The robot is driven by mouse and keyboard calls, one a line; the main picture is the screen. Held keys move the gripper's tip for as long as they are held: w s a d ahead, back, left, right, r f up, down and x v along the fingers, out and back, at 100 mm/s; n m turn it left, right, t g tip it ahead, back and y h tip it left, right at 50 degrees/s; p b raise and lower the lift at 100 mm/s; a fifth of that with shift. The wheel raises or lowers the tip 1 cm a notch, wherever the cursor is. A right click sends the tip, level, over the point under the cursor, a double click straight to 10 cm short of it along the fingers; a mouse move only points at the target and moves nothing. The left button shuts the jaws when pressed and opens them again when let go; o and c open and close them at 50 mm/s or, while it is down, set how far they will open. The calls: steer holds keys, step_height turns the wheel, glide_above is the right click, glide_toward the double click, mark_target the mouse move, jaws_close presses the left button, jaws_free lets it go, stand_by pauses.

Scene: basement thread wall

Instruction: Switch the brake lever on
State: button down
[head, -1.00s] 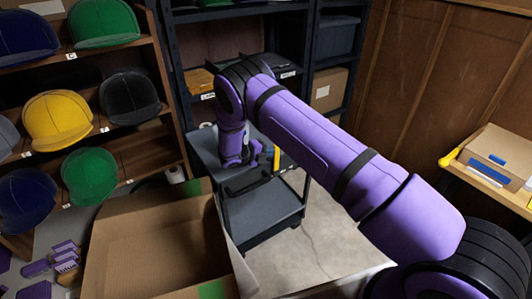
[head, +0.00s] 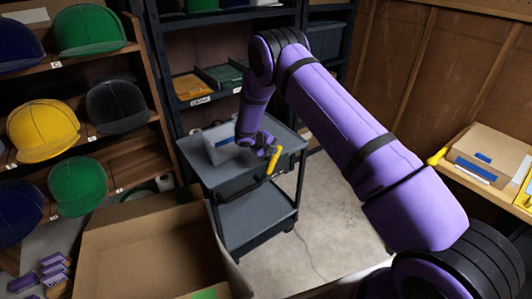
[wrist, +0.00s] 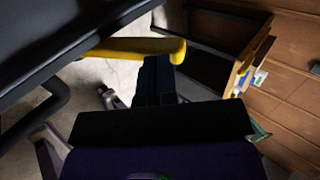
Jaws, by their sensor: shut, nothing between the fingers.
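The brake lever (head: 274,160) is a yellow handle at the right front edge of the grey cart (head: 232,188). In the wrist view the lever (wrist: 130,47) is a yellow bar running across the upper middle, with its rounded end on the right. My gripper (head: 264,150) is at the cart's front edge, close beside the lever's upper part. In the wrist view my gripper (wrist: 158,65) shows dark fingers together, their tips by the lever's right end. I cannot tell whether they touch it. Part of the cart top is hidden behind my arm.
An open cardboard box (head: 150,250) stands in front of the cart at left. Shelves with caps (head: 43,130) are at the left, and a dark rack (head: 205,90) is behind. A wooden bench (head: 490,185) is at the right. The floor (head: 325,220) right of the cart is clear.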

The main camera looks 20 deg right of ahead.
mark_target(278, 147)
steer(key=shift+w+d+f, duration=0.15)
steer(key=shift+d, duration=0.4)
steer(key=shift+w+d+f, duration=0.2)
steer(key=shift+d+f, duration=0.05)
steer(key=shift+d, duration=0.4)
steer(key=shift+w+d+f, duration=0.2)
steer(key=shift+d+f, duration=0.05)
steer(key=shift+d, duration=0.4)
steer(key=shift+s+a+r, duration=0.1)
steer(key=shift+a+r, duration=0.15)
steer(key=d+r+v, duration=0.1)
steer(key=v, duration=1.2)
steer(key=shift+w+r, duration=0.25)
steer(key=shift+r, duration=0.05)
steer(key=shift+d, duration=0.1)
